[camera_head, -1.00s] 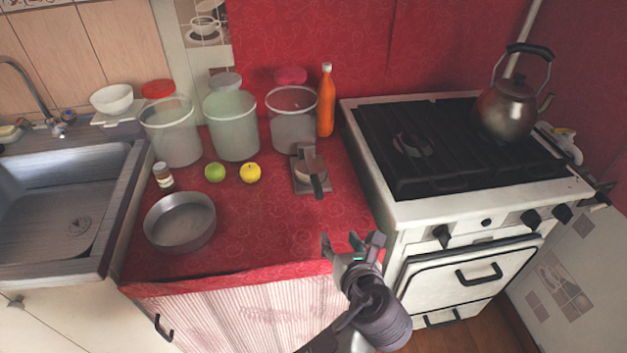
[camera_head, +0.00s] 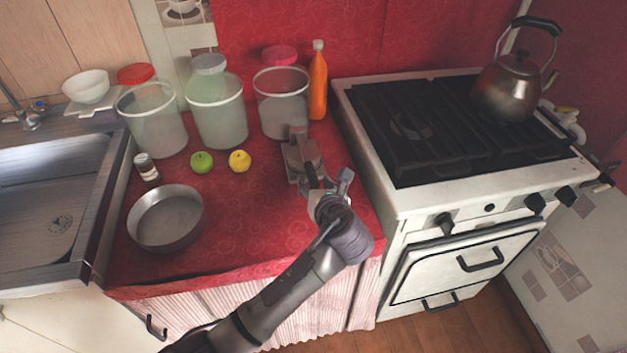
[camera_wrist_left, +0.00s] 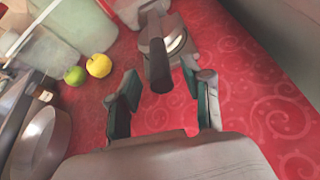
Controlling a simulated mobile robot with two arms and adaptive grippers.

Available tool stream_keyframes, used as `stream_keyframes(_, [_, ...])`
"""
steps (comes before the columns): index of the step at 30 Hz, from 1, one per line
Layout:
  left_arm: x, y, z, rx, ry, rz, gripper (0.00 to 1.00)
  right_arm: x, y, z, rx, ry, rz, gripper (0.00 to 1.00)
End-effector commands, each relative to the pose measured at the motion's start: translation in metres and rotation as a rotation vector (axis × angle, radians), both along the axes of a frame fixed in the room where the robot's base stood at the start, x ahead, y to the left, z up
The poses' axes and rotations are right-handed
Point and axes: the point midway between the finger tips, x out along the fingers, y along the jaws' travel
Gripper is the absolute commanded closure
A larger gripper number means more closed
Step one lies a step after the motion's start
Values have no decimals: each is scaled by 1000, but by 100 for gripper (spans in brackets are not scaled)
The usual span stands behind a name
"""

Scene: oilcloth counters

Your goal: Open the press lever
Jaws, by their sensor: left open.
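The press (camera_head: 297,152) is a small grey metal device on the red oilcloth, in front of the containers. Its lever, partly hidden by my gripper in the head view, shows in the left wrist view as a dark handle (camera_wrist_left: 160,66) pointing toward my gripper. A round pale plate sits beside the handle. My left gripper (camera_head: 328,189) is open at the near end of the press. In the left wrist view its fingers (camera_wrist_left: 163,88) stand on either side of the handle's end, with no visible grip on it. My right gripper is not in view.
A green apple (camera_head: 202,162), a yellow apple (camera_head: 240,161), a small jar (camera_head: 147,168) and a round pan (camera_head: 166,219) lie to the left. Tall containers (camera_head: 218,118) and an orange bottle (camera_head: 318,85) stand behind. The stove (camera_head: 455,198) borders the right.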

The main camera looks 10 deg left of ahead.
Motion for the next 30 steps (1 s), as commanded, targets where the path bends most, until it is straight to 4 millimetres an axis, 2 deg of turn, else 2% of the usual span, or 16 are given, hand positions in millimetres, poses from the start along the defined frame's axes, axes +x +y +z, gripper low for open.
stream_keyframes(3, [12,4,-5,2,-2,0,50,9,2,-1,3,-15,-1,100])
stream_keyframes(6, [17,6,-7,1,-1,-1,50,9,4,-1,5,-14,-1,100])
stream_keyframes(15, [18,7,-8,0,-1,-1,50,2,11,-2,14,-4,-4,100])
stream_keyframes(17, [18,7,-8,0,-1,-1,59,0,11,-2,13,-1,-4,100])
stream_keyframes(24, [18,7,-8,1,0,0,99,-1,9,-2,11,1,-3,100])
stream_keyframes(30, [18,7,-8,1,0,0,100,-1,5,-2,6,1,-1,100])
